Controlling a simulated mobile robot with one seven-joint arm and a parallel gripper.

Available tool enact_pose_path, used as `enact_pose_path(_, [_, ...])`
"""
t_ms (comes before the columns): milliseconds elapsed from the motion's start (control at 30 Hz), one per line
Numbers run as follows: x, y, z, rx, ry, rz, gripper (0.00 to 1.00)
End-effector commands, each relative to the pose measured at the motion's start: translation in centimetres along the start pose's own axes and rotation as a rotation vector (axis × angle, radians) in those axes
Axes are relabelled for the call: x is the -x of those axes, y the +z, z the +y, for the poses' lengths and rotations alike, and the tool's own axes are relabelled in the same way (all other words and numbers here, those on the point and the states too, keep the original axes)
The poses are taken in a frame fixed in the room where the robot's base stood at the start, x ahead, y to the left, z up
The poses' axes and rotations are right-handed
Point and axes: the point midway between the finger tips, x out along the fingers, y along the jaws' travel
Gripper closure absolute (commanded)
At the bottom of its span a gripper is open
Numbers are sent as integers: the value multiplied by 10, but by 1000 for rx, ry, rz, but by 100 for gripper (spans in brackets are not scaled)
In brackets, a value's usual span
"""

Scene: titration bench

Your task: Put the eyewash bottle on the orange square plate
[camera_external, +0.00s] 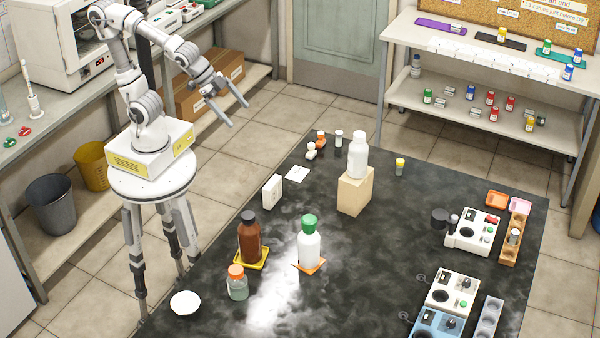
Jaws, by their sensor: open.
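A white bottle with a green cap (309,245), which looks like the eyewash bottle, stands upright on the orange square plate (321,266). The plate's corners show around its base. An all-white bottle (358,160) stands on a wooden block (353,194); I cannot read a label on either bottle. My gripper (238,112) is open and empty, raised at the upper left, well away from both bottles.
A brown bottle (249,236) stands on a yellow plate (265,253), left of the green-capped bottle. An orange-lidded jar (237,285) and a white dish (185,303) are in front. Instruments (473,229) line the right side. The black tabletop's middle right (400,230) is clear.

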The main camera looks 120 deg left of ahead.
Motion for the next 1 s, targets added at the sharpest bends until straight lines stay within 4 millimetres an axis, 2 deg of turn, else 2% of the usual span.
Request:
enact_pose_path(33, [19,14,3,28,17,-6,0])
enact_pose_path(200, [54,62,20,98,99,-79,0])
enact_pose_path(300, [65,81,28,121,140,-107,0])
enact_pose_path(400, [72,92,33,130,165,-124,0])
enact_pose_path(1000, [73,94,35,132,171,-130,0])
